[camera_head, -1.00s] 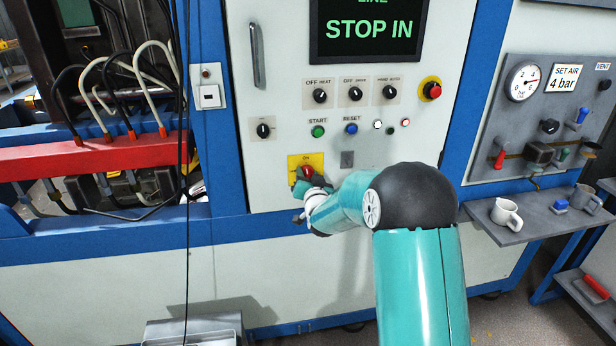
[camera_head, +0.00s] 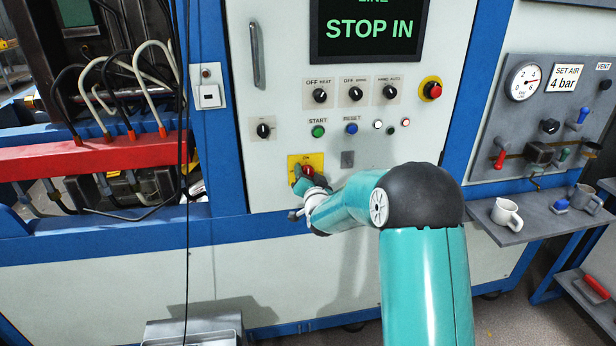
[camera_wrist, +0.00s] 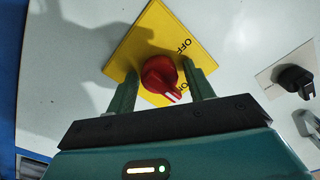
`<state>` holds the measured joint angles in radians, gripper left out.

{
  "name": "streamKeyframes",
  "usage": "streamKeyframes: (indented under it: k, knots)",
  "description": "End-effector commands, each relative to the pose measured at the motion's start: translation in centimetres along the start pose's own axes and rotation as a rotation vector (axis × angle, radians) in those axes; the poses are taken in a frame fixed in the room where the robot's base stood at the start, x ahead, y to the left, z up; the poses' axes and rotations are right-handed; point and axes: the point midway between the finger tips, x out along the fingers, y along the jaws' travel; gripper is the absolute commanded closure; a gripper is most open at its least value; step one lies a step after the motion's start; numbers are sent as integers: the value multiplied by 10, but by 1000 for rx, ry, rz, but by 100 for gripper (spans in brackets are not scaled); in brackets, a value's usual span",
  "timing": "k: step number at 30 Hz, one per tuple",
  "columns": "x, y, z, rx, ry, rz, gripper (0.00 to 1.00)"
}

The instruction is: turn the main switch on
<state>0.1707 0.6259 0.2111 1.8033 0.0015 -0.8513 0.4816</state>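The main switch is a red rotary knob (camera_head: 307,171) on a yellow plate (camera_head: 318,160) low on the white cabinet door. In the wrist view the red knob (camera_wrist: 160,75) has a white mark pointing to the lower right. OFF is printed on the yellow plate (camera_wrist: 150,38) at its upper right, and a partly hidden label lies below that by the right finger. My gripper (camera_wrist: 163,78) is open, with one finger on each side of the knob and narrow gaps visible. In the head view my gripper (camera_head: 306,184) partly covers the plate.
A black selector knob (camera_wrist: 295,80) is right of the gripper in the wrist view. Above the switch are a green start button (camera_head: 318,131), a blue reset button (camera_head: 351,128) and a red emergency button (camera_head: 432,90). A dark cable (camera_head: 187,250) hangs to the left.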

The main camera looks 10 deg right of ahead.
Motion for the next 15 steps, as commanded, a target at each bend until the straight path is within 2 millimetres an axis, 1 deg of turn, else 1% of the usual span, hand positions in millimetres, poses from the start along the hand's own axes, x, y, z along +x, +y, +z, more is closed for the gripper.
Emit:
streamKeyframes:
  k: [10,13,15]
  knots:
    - [-2,1,1,-1,-3,1,41]
    - [-9,0,0,-2,-2,1,41]
    - [-18,0,1,-2,-3,2,41]
